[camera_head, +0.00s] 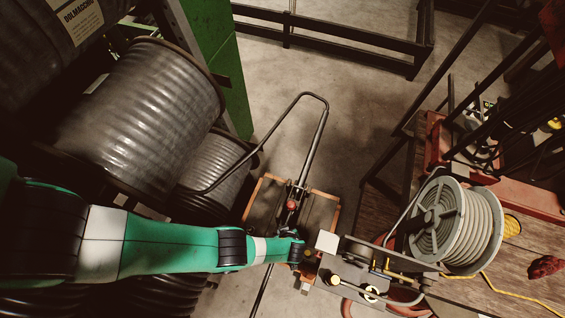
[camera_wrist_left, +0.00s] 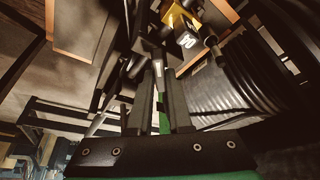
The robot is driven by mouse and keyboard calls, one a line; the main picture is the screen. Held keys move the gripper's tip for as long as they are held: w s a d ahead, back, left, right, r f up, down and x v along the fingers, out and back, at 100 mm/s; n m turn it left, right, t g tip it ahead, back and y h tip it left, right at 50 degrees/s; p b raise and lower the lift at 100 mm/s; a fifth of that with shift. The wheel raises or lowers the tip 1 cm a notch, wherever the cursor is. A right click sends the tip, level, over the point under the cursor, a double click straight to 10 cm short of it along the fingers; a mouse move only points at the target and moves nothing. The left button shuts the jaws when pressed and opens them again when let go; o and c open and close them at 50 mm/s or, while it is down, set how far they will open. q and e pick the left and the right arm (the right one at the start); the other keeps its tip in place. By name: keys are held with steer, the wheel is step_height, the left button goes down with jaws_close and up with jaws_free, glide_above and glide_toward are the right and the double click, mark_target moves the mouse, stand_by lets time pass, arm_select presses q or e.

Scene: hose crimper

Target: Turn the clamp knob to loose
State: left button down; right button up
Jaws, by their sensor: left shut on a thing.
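My left arm comes in from the left in the head view, and its gripper (camera_head: 304,252) is at the crimper (camera_head: 355,272), beside its white block (camera_head: 327,242). The fingers are mostly hidden there by my wrist. In the left wrist view the two dark fingers of my left gripper (camera_wrist_left: 159,70) close together on a small dark part, which seems to be the clamp knob (camera_wrist_left: 154,58). The knob's setting cannot be read. My right gripper is in neither view.
A long bent bar (camera_head: 318,135) with a red knob (camera_head: 291,205) rises beyond my gripper. A grey hose reel (camera_head: 455,225) stands on the wooden bench (camera_head: 520,265) to the right. Large hose drums (camera_head: 140,115) crowd the left. Bare floor (camera_head: 285,80) lies beyond.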

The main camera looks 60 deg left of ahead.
arm_select(q)
steer(key=shift+w+n+g+b, duration=0.1)
steer(key=shift+n+g+b, duration=0.3)
steer(key=shift+n, duration=0.6)
steer(key=c, duration=0.8)
jaws_free()
steer(key=shift+c, duration=0.2)
